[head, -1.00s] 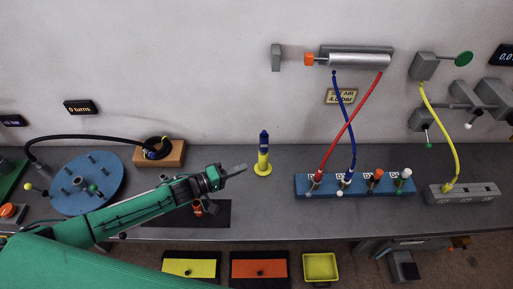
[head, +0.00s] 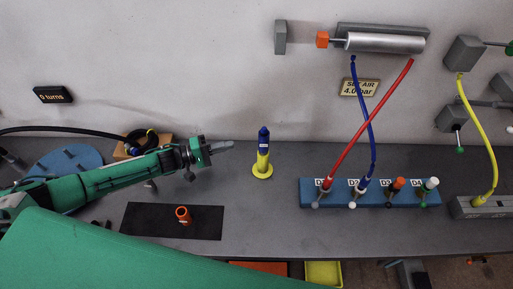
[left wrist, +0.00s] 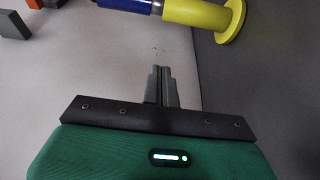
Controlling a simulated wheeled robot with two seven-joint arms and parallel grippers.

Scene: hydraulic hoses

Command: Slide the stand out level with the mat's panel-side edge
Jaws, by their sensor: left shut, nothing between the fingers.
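The yellow stand (head: 262,169) stands upright on the bench with a blue-topped piece (head: 264,138) in it. The black mat (head: 140,220) lies nearer and to the left; its panel-side edge is nearer to me than the stand's base. An orange cup-like ring (head: 183,214) is on the mat. My left gripper (head: 222,147) is shut and empty, left of the stand's upper part and apart from it in the picture. In the left wrist view its closed fingers (left wrist: 161,85) point towards the wall, with the stand (left wrist: 200,14) beyond them at the top. My right gripper is not in view.
A blue block with coloured fittings (head: 330,202) stands to the right, with red and blue hoses rising to a cylinder (head: 385,43) on the wall. A wooden block (head: 125,151) and blue disc (head: 62,163) are at the left.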

